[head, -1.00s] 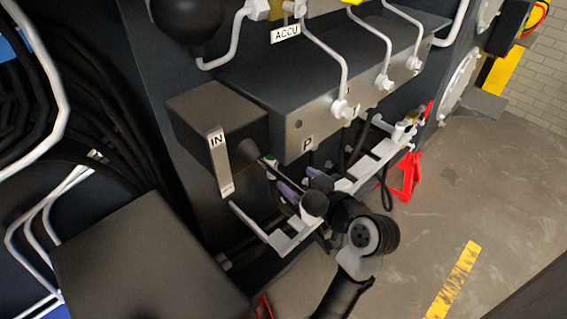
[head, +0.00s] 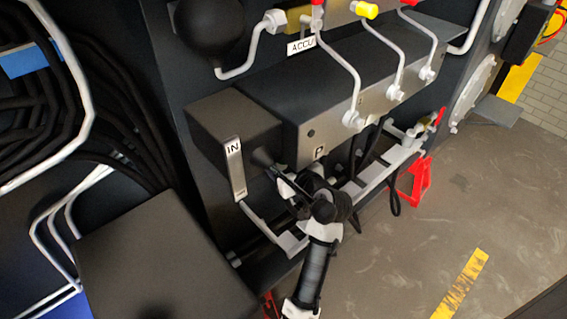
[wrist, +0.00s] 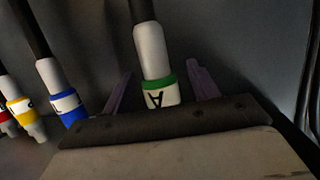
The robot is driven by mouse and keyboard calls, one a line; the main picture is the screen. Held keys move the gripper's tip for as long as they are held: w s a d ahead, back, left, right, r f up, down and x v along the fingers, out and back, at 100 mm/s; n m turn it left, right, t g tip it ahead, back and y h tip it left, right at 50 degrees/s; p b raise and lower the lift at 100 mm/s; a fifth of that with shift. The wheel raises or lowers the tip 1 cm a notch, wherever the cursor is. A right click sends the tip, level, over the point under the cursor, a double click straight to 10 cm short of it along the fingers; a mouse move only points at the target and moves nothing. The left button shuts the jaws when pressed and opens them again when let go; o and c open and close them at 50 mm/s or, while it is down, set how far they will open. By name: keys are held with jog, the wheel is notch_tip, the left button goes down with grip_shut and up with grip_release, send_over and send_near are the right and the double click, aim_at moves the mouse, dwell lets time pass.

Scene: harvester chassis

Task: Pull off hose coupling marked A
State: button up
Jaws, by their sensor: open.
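The hose coupling marked A (wrist: 158,82) shows in the wrist view as a pale sleeve with a green band and an upside-down letter A, on a dark hose. My gripper (wrist: 160,88) is open, with one purple finger on each side of the coupling and visible gaps between. The coupling's lower end is hidden behind the gripper's dark front edge. In the head view my gripper (head: 287,182) is under the front left corner of the manifold block, beside the box marked IN. My own arm hides the coupling there.
A blue-banded coupling (wrist: 67,104) hangs left of A, with a yellow-banded one (wrist: 19,108) and a red-banded one (wrist: 5,122) further left. The manifold block (head: 330,95) and the IN box (head: 232,130) are close above. A red stand (head: 416,180) is at the right.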

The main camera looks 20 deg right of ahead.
grip_shut()
dwell(0.7)
jog(key=shift+f, duration=0.3)
jog(key=shift+f+b, duration=1.95)
jog(key=shift+f, duration=0.05)
